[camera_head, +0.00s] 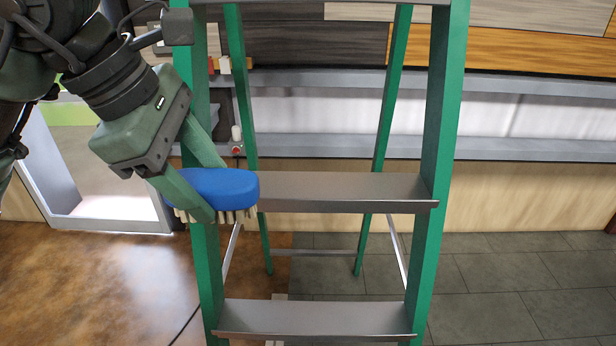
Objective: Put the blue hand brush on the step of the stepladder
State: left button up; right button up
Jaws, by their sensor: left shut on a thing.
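The blue hand brush (226,186) has an oval blue back and pale bristles facing down. My left gripper (208,192) is shut on it near its left part. The brush is at the left end of the stepladder's middle step (345,190), overlapping the left green rail in the picture. I cannot tell whether the bristles touch the step. The stepladder (440,150) stands upright with green rails and grey steps. The middle step looks bare to the right of the brush. My right gripper is not in view.
A lower step (315,318) is below, and the edge of an upper step crosses the top. Grey shelves (530,148) run along the wall behind the ladder, with small items at left. Brown floor (110,285) and grey tiles (520,285) lie clear.

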pick_arm(q)
jog(key=w+d+p, duration=0.2)
jog(key=w+d, duration=0.1)
jog(key=d, duration=0.1)
jog(key=w+d+p, duration=0.3)
jog(key=w+d, duration=0.1)
jog(key=w+d+p, duration=0.3)
jog(key=w+d, duration=0.1)
jog(key=shift+w+d+r, duration=0.2)
jog(key=shift+d, duration=0.2)
jog(key=shift+w+d+f, duration=0.1)
jog(key=shift+w+d, duration=0.05)
jog(key=shift+d, duration=0.05)
jog(key=shift+f+p, duration=0.3)
jog(key=shift+p, duration=0.1)
notch_tip(320, 180, down, 2)
jog(key=shift+f+p, duration=0.1)
jog(key=shift+p, duration=0.65)
jog(key=shift+a+f, duration=0.1)
jog(key=shift+f, duration=0.3)
